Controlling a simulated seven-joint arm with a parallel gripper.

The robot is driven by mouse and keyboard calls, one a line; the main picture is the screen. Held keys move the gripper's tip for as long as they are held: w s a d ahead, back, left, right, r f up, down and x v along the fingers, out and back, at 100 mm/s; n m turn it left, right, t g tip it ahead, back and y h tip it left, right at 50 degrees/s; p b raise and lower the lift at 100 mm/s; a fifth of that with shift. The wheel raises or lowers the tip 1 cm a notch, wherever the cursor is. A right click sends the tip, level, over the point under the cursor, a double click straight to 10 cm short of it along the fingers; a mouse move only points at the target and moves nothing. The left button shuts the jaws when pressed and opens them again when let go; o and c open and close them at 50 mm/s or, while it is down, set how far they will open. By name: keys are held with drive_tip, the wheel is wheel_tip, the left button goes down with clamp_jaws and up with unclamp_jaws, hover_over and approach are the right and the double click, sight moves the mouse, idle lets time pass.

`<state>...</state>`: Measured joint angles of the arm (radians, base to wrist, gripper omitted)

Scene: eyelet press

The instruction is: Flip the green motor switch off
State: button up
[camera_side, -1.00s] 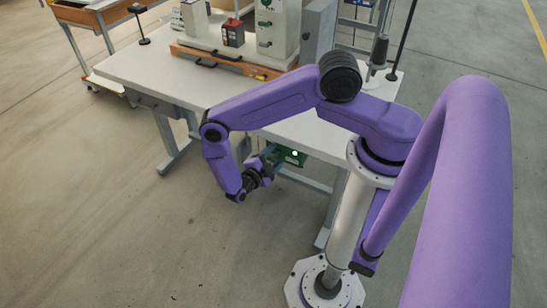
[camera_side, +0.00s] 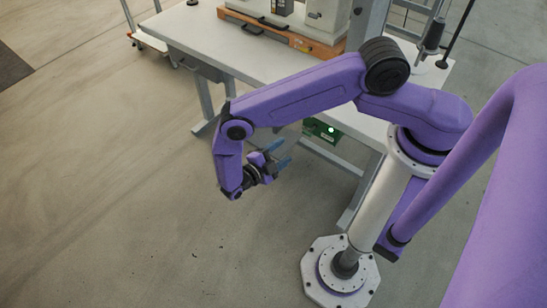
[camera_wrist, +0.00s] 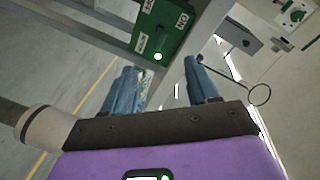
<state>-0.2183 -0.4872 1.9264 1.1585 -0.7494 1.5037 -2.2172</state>
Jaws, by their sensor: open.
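The green motor switch box (camera_side: 318,131) is mounted under the table's front edge, with a bright light lit on its face. In the wrist view the box (camera_wrist: 168,38) shows pale lettered labels, tilted, and the lit light near its lower edge. I cannot make out the position of its switch lever. My gripper (camera_side: 283,153) is open and empty, with blue fingers apart, to the left of the box and below the tabletop in the side view. In the wrist view the gripper's fingertips (camera_wrist: 160,65) lie below the box and do not visibly touch it.
The white tabletop (camera_side: 215,42) overhangs the box, with grey legs (camera_side: 201,108) below. An orange-based machine (camera_side: 280,34) stands on the table. In the wrist view a thin rod with a ring (camera_wrist: 260,95) is at the right. Open floor lies left of my gripper.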

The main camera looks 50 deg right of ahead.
drive_tip(key=a, duration=0.3)
drive_tip(key=shift+w+a+r, duration=0.1)
drive_tip(key=shift+w+r, duration=0.1)
drive_tip(key=c, duration=0.3)
drive_tip(key=s+a+n+t+y, duration=0.1)
drive_tip(key=s+t+y, duration=0.1)
drive_tip(key=s+t, duration=0.65)
drive_tip(key=t+y, duration=0.4)
drive_tip(key=t, duration=0.1)
approach(309, 135)
drive_tip(key=shift+g, duration=0.25)
drive_tip(key=x, duration=1.1)
drive_tip(key=shift+w, duration=0.2)
